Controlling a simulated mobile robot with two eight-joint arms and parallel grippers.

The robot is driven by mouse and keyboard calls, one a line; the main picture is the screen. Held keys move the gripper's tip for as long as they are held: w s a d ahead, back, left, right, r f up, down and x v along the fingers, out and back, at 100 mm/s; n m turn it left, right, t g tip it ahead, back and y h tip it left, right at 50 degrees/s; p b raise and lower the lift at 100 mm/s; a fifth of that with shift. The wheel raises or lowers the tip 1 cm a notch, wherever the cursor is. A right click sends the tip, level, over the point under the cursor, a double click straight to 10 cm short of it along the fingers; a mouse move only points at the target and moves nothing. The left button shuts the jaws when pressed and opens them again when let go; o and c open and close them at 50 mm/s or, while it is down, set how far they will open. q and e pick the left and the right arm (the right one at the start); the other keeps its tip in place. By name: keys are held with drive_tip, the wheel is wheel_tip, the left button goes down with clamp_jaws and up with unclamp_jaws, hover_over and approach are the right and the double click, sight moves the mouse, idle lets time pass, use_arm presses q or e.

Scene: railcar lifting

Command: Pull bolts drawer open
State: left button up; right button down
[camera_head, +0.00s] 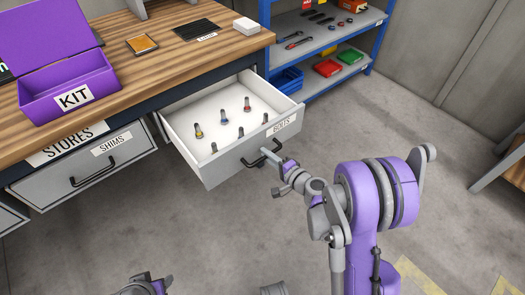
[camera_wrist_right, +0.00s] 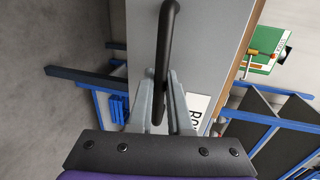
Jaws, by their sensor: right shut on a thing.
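The bolts drawer (camera_head: 230,168), labelled BOLTS, is pulled well out from under the workbench, and its white inside shows. Several bolts (camera_head: 224,117) stand upright in it, some with coloured bands. My right gripper (camera_head: 277,159) is shut on the black bar handle (camera_head: 262,158) at the drawer's front. In the right wrist view, its two grey fingers (camera_wrist_right: 166,95) close around the handle (camera_wrist_right: 167,45), with the label partly hidden behind them. At the head view's bottom edge a piece of my left arm shows, but I cannot make out its gripper.
The closed shims drawer (camera_head: 85,172) is to the left. A purple KIT box (camera_head: 70,92) with its lid open stands on the wooden workbench (camera_head: 150,75). A blue shelf (camera_head: 325,60) with bins and tools stands behind. The floor in front of the drawer is clear.

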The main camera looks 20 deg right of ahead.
drive_tip(key=shift+s+d, duration=0.15)
drive_tip(key=shift+s, duration=0.3)
drive_tip(key=c, duration=0.8)
unclamp_jaws()
drive_tip(key=shift+c, duration=0.2)
drive_tip(key=v, duration=1)
drive_tip(key=shift+s, duration=0.35)
